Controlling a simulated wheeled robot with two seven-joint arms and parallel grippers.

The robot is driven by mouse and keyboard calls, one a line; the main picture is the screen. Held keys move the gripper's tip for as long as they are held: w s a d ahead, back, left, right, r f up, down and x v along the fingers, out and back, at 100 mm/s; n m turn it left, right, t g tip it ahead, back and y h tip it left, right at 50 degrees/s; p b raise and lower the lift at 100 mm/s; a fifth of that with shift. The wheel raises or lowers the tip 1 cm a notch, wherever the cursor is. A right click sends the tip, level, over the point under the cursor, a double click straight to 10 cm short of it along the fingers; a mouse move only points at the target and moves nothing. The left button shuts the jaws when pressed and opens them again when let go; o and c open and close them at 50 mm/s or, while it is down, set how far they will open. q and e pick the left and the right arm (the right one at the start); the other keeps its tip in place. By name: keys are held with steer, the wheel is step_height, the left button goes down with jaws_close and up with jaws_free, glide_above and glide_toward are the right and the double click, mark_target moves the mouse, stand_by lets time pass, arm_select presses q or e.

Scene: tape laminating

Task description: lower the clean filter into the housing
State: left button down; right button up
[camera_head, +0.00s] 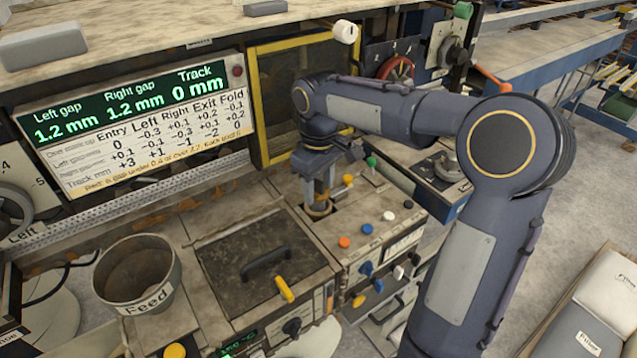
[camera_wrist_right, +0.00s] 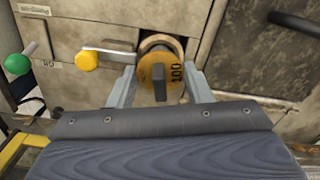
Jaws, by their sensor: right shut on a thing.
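My right gripper (camera_head: 318,200) points down at the top of the machine cabinet, between the dark hatch and the knobs. In the right wrist view its two fingers (camera_wrist_right: 160,84) stand on either side of a round filter with a yellow top (camera_wrist_right: 150,76) marked 100 and a grey tab, and it is shut on it. The filter is at a round housing opening with a tan rim (camera_wrist_right: 160,39). A dark gap shows beside it, and how deep it sits cannot be told. In the head view the gripper mostly hides the filter. My left gripper is not in view.
A lever with a yellow knob (camera_wrist_right: 87,60) lies close beside the opening; a green knob (camera_head: 371,162) stands farther back. The dark hatch (camera_head: 232,255) has a raised black handle. A Feed pot (camera_head: 172,287) stands left. White packets (camera_head: 607,290) lie in a box at right.

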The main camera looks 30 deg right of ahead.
steer(key=shift+f, duration=0.3)
steer(key=shift+f+b, duration=0.5)
